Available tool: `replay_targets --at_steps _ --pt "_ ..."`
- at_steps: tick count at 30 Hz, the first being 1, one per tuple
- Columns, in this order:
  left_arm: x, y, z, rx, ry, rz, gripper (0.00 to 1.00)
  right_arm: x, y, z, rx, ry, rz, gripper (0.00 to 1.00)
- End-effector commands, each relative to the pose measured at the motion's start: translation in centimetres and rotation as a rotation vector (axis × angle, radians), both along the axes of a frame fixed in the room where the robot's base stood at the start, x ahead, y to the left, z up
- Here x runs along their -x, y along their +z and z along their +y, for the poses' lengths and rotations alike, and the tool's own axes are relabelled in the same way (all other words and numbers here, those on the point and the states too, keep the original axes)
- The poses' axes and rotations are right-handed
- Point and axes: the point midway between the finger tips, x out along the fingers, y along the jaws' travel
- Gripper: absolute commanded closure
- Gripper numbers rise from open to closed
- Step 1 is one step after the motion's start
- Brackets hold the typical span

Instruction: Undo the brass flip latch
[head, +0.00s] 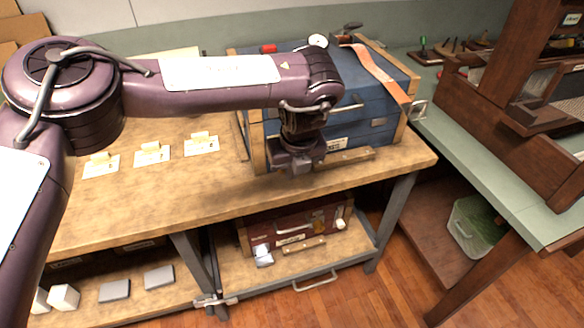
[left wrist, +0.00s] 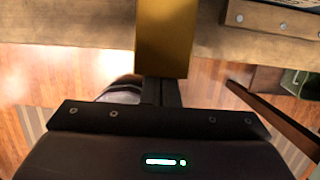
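A blue chest (head: 370,126) with wooden edges stands on the workbench in the head view. My left gripper (head: 297,166) points down at the chest's front, near its lower left part, and covers that part of the front. In the left wrist view a plain brass-coloured plate (left wrist: 163,38) fills the top middle, right at my left gripper's fingers (left wrist: 161,92). It may be the flip latch. It hides the fingertips, so I cannot tell whether they grip it or only touch it. In the head view the latch is hidden behind the gripper. My right gripper is out of view.
An orange strap (head: 376,70) lies over the chest's top. Several small cards with blocks (head: 152,152) lie on the bench to the left. A red box (head: 290,230) sits on the shelf below. A green-topped counter (head: 480,150) stands at right.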

Motion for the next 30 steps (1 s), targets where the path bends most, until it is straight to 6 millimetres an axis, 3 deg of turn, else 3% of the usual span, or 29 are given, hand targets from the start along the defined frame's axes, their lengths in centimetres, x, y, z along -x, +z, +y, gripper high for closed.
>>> replay_targets --at_steps 19,30 --pt "-0.4 0.3 0.3 -0.002 0.009 -0.011 1.00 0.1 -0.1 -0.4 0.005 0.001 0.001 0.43" --pt "1.4 6.0 -0.5 -0.002 0.003 -0.011 1.00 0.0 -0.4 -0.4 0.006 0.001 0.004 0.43"
